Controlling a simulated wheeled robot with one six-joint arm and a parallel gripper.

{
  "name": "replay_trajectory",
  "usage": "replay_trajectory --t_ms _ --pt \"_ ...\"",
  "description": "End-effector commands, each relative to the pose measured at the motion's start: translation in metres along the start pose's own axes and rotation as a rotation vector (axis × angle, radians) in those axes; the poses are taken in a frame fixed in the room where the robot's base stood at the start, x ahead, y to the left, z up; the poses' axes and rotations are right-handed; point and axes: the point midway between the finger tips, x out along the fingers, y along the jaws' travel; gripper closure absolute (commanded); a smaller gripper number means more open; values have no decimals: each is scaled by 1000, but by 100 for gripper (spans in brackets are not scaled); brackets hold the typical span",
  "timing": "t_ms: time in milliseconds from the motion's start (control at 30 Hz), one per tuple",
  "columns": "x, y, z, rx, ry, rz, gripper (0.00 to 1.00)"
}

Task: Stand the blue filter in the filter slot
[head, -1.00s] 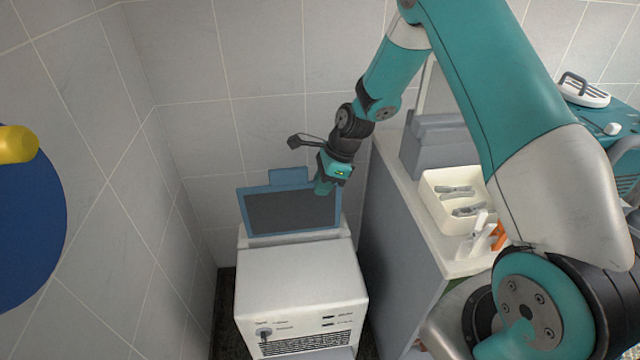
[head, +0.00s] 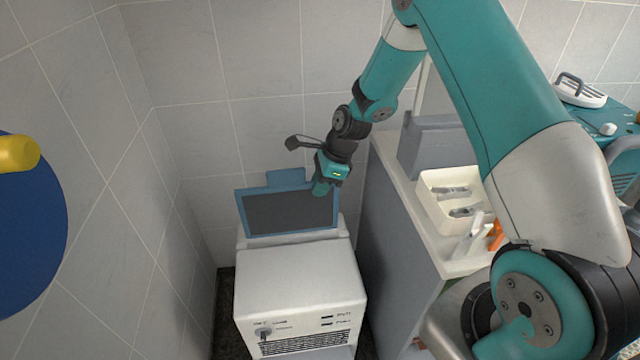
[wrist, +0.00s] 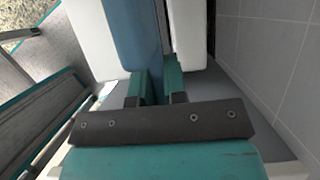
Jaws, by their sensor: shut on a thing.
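The blue filter (head: 289,213) is a flat panel with a blue frame, a dark grey face and a tab on its top edge. It stands nearly upright over the back of the white machine (head: 296,280) in the head view. My gripper (head: 322,187) is shut on the filter's right edge. In the wrist view the teal fingers (wrist: 158,82) pinch the blue frame (wrist: 138,35), with white casing on both sides of it. The filter slot is hidden behind the machine's top and the filter, so I cannot tell how deep the lower edge sits.
A grey cabinet with a pale top (head: 411,185) stands close on the right, bearing a white tray (head: 441,208) and a grey box (head: 437,145). Tiled walls close in behind and on the left. A blue disc with a yellow knob (head: 17,153) is at far left.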

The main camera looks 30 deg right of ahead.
Motion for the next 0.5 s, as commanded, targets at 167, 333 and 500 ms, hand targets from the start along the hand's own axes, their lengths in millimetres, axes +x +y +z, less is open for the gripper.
replay_trajectory --t_ms 167,333,500 --pt "0 0 0 0 0 0 100" --pt "6 0 -3 0 0 0 100" --pt "17 0 -7 0 0 1 100"
